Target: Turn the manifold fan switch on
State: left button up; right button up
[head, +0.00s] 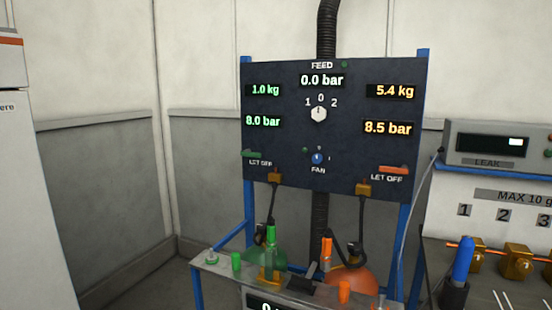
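The manifold fan switch (317,158) is a small blue rotary knob low in the middle of the dark manifold panel (285,110), above the word FAN. Its white pointer looks roughly upright; the small marks around it are too small to read surely. A small dark green dot, perhaps a lamp, sits up and left of the knob. Neither of my grippers is in view, and nothing covers the switch.
A white FEED selector (319,114) sits above the fan switch. A green LET OFF lever (251,154) and an orange one (393,170) flank it. A leak tester (486,143) is at right.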

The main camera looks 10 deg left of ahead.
aim_at(316, 159)
jog(key=u, duration=0.7)
jog(key=i, duration=0.75)
jog(key=u, duration=0.4)
